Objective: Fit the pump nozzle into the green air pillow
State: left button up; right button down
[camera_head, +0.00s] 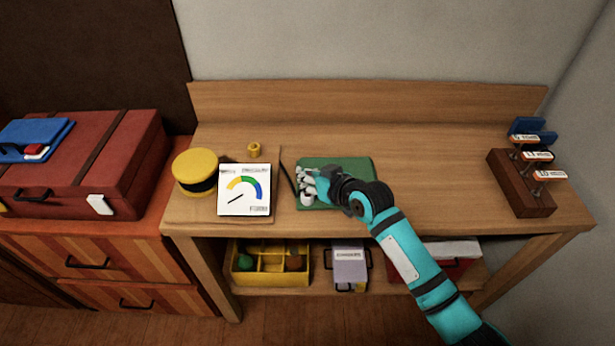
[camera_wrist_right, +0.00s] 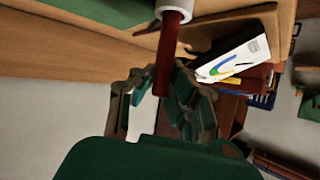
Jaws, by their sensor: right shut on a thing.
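The green air pillow (camera_head: 358,166) lies flat on the wooden bench, partly hidden under my right gripper. A green patch (camera_wrist_right: 112,10) also shows at the top of the right wrist view. The yellow pump (camera_head: 195,167) with a dark middle band stands to the left on the bench. My right gripper (camera_head: 308,186) is over the left part of the pillow. In the right wrist view a dark red rod (camera_wrist_right: 167,55) runs down between its fingers (camera_wrist_right: 160,100), which are shut on it. A white collar (camera_wrist_right: 174,8) surrounds the rod's far end. Whether it touches the pillow is unclear.
A white gauge panel (camera_head: 244,190) stands between pump and pillow, with a small yellow knob (camera_head: 254,149) behind. A thin dark line (camera_head: 288,178) runs beside the pillow. A brown block with labelled pegs (camera_head: 522,185) is at right. The bench between is clear.

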jog(key=shift+f, duration=0.65)
jog(key=shift+f, duration=0.25)
jog(key=c, duration=1.4)
grip_release()
jog(key=shift+r, duration=0.1)
jog(key=shift+c, duration=0.2)
jog(key=shift+r, duration=0.2)
jog(key=b+v, duration=0.1)
jog(key=v, duration=1.1)
